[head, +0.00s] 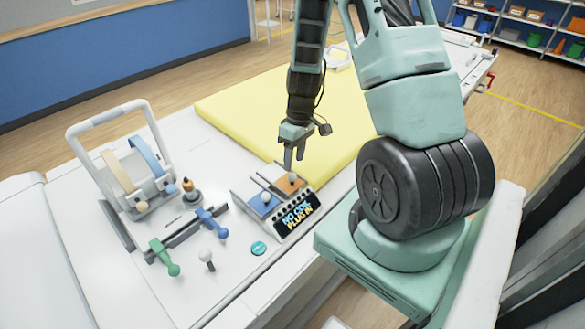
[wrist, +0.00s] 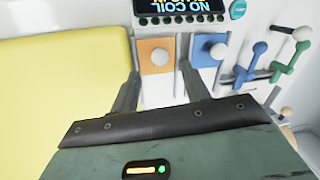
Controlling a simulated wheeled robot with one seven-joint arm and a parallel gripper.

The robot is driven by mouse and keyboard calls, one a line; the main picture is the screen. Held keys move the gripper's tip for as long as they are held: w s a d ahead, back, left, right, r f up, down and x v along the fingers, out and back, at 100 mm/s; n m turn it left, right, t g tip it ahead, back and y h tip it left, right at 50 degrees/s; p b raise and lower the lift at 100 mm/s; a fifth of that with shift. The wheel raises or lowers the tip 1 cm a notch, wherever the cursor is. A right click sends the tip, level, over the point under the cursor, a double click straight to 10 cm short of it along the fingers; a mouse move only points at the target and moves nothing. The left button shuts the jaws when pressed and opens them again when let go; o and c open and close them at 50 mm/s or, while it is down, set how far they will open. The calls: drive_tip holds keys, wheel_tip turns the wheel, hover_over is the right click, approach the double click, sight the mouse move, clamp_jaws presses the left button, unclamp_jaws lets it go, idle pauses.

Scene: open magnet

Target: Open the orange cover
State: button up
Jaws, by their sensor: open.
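The orange cover (head: 284,184) is a small square flap with a pale round knob, shut flat on the white table beside a blue cover (head: 257,207) with a similar knob. My gripper (head: 291,165) points down just above and behind the orange cover in the head view. In the wrist view the orange cover (wrist: 147,66) shows beyond the gap between the spread fingers of my gripper (wrist: 163,86), which is empty. The blue cover (wrist: 203,58) is to its right, partly behind the right finger. I see no contact with the knob.
A black display panel (head: 298,215) adjoins the covers. A yellow pad (head: 235,105) lies behind them. Blue (head: 212,222) and green (head: 163,256) levers, a white-knobbed stick (head: 207,258) and a white frame with straps (head: 75,140) stand to the left. A round teal button (head: 258,248) is near the front edge.

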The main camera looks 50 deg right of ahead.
sight(289, 178)
drive_tip(key=shift+a+f+p, duration=0.2)
drive_tip(key=shift+a+f, duration=0.05)
drive_tip(key=shift+f, duration=0.95)
drive_tip(key=shift+a+f+p, duration=0.15)
drive_tip(key=shift+a+f, duration=0.05)
drive_tip(key=shift+f, duration=0.95)
drive_tip(key=shift+c, duration=0.3)
